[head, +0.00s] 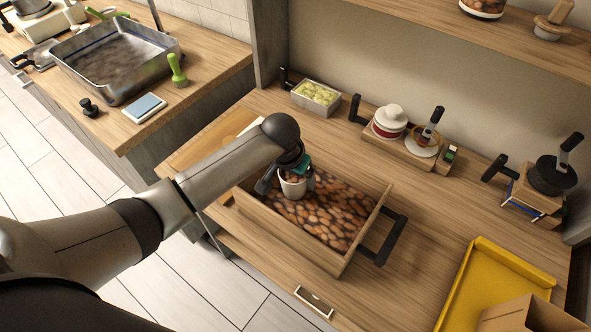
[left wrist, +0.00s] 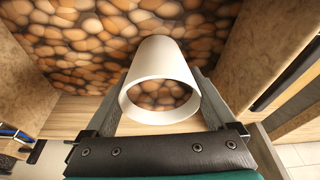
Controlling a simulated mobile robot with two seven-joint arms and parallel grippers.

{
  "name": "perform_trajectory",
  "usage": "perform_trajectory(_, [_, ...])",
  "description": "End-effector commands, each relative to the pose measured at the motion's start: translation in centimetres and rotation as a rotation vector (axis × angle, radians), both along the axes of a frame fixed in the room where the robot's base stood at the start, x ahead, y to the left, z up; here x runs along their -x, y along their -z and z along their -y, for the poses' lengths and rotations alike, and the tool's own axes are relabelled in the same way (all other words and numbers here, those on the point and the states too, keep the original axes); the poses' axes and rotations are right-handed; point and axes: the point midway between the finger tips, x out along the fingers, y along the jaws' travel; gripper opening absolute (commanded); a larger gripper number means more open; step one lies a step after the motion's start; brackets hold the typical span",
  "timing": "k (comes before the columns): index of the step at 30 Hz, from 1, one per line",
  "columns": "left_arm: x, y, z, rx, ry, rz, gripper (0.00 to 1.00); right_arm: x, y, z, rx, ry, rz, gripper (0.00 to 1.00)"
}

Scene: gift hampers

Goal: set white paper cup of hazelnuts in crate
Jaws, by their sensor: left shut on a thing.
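My left gripper (head: 290,180) is shut on the white paper cup (head: 293,188), with a finger on either side of it. In the left wrist view the cup (left wrist: 152,75) points its open mouth toward the camera, and brown hazelnuts (left wrist: 160,95) show inside. The wooden crate (head: 290,236) stands on the counter below, its floor covered with brown nuts or a nut pattern. The cup is within the crate's outline, near its left end. I cannot tell whether its base touches the layer below. My right gripper is not in view.
A black handle (head: 385,240) sticks out at the crate's right end. A yellow tray (head: 462,285) and a cardboard box (head: 530,315) are at lower right. A metal tin (head: 316,96) and a board with jars (head: 400,150) stand behind. Counter between crate and yellow tray is clear.

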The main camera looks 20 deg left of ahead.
Motion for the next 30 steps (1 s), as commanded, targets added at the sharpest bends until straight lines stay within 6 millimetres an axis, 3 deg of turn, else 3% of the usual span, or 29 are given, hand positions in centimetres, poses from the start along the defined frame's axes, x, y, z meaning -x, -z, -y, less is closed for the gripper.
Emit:
perform_trajectory(3, [0.1, 1.8, 0.0, -0.001, 0.000, -0.004, 0.29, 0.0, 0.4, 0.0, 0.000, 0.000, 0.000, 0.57])
perform_trajectory(9, [0.1, 3.7, 0.0, -0.002, 0.001, -0.002, 0.29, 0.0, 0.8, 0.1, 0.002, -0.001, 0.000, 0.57])
perform_trajectory(23, [0.0, 4.1, 0.0, 0.000, 0.001, 0.000, 0.29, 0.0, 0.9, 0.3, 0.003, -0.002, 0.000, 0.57])
perform_trajectory(24, [0.0, 4.1, 0.0, 0.000, 0.001, 0.000, 0.93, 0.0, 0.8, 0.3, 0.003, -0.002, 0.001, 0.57])
perform_trajectory(26, [0.0, 4.1, 0.0, 0.000, 0.001, 0.000, 1.00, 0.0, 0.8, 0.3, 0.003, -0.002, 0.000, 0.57])
perform_trajectory(30, [0.1, 4.1, 0.0, 0.000, 0.001, -0.001, 1.00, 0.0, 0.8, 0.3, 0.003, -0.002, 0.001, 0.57])
